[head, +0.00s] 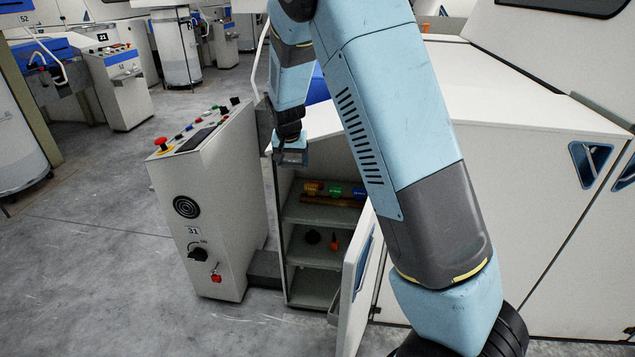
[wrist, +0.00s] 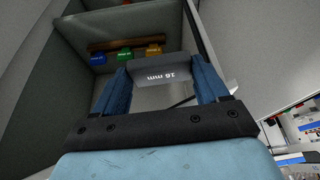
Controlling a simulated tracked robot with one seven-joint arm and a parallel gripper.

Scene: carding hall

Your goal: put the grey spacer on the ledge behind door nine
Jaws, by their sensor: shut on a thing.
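My gripper (wrist: 160,82) is shut on a grey spacer (wrist: 165,70), its blue fingers on either side of it. The spacer bears white lettering that shows upside down in the wrist view and ends in "mm". In the head view my gripper (head: 290,157) is at the top of an open cabinet's front, and I cannot make out the spacer there. The cabinet door (head: 358,275) stands swung open; I see no number nine on it. Inside are an upper shelf (head: 322,215) and a lower shelf (head: 305,254). My arm hides part of the opening.
Orange (head: 312,188), green (head: 335,191) and blue blocks sit with a brown bar (head: 330,201) on the upper shelf. A dark knob (head: 312,237) and an orange-red piece (head: 334,242) are lower. A control console (head: 215,210) stands left of the cabinet. Floor further left is clear.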

